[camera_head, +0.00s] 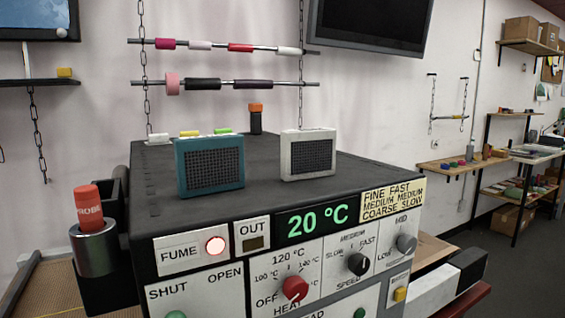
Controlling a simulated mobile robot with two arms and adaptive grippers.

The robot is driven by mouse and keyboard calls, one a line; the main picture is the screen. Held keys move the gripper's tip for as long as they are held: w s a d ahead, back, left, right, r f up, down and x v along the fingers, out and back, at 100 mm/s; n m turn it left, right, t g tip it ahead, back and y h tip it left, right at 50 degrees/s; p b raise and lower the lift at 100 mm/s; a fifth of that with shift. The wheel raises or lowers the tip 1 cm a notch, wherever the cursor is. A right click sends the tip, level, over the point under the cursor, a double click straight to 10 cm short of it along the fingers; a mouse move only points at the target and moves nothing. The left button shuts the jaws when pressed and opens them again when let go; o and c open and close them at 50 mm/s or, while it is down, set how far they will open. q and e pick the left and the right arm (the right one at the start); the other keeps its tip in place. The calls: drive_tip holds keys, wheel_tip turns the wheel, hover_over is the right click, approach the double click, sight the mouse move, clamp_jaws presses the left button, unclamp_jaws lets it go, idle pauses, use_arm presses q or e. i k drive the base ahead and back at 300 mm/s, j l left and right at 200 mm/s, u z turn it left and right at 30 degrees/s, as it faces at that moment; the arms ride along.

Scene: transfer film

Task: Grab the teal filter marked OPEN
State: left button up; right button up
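A teal filter (193,173) with a dark mesh face stands upright on the left of the dark machine top (262,172). I cannot read any OPEN mark on it. Small yellow and green pieces show at its top edge; I cannot tell if they are on it or behind it. A white filter (308,134) with a similar mesh stands to its right, with a gap between them. The word OPEN is printed on the machine's front panel (225,274), beside SHUT. Neither of my grippers is in view.
A red probe (88,207) stands in a metal cylinder (95,250) left of the machine. A dark post with an orange cap (255,107) stands behind the filters. The display reads 20 °C (318,218) above knobs. Rods with rolls (241,48) hang on the wall. The top's right side is clear.

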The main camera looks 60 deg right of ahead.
sight(207, 164)
drive_tip(key=z, duration=1.65)
drive_tip(key=l+u, duration=0.1)
drive_tip(key=l, duration=0.3)
